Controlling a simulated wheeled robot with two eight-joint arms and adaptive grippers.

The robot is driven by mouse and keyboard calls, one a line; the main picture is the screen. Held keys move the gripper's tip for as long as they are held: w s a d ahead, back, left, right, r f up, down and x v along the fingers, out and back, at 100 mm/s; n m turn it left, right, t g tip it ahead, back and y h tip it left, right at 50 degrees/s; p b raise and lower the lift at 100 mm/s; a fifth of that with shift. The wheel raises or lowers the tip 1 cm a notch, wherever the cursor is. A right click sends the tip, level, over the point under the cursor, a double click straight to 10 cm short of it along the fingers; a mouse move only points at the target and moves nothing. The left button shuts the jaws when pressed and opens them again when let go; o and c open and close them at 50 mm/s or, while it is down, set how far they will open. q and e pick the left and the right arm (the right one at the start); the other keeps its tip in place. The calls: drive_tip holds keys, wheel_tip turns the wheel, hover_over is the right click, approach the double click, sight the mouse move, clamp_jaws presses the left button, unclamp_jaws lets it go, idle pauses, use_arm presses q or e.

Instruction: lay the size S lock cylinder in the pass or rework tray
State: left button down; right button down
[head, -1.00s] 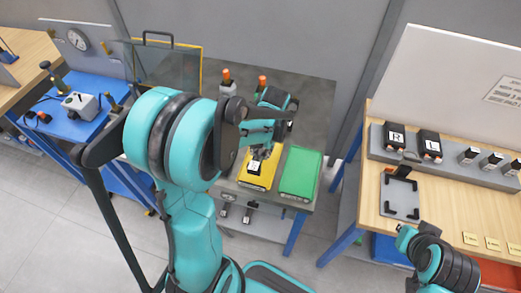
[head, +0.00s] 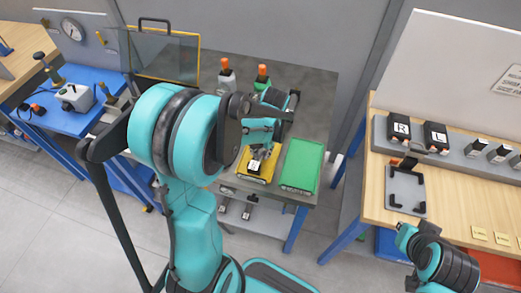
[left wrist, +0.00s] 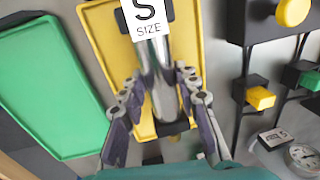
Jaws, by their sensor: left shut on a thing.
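My left gripper (head: 262,148) is shut on the metal lock cylinder (left wrist: 163,85), which carries a white "S SIZE" label. The cylinder is over the yellow tray (left wrist: 92,22); its label also shows in the head view (head: 254,166). I cannot tell whether it touches the tray floor. The yellow tray (head: 241,170) lies beside the green tray (head: 302,165) on a grey table. The green tray also shows in the left wrist view (left wrist: 50,90). Part of my right arm (head: 440,262) shows at the lower right; its fingers cannot be made out.
Two posts with orange tops (head: 225,64) (head: 262,72) stand behind the trays. A clear guard panel (head: 165,60) stands at the back left. A wooden bench (head: 455,195) at the right holds R and L boxes (head: 400,128) and a dark fixture (head: 405,190).

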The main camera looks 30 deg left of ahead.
use_arm(q)
drive_tip(key=c, duration=1)
unclamp_jaws()
drive_tip(key=shift+c, duration=0.2)
wheel_tip(320, 180, up, 12)
drive_tip(key=d, duration=0.2)
drive_tip(key=shift+w, duration=0.2)
drive_tip(key=s+d+m+t+h, duration=0.1)
drive_tip(key=s+d+m+t, duration=0.1)
drive_tip(key=s+d+t, duration=0.5)
drive_tip(key=s+d, duration=0.1)
drive_tip(key=s, duration=0.2)
drive_tip(key=shift+m+h, duration=0.4)
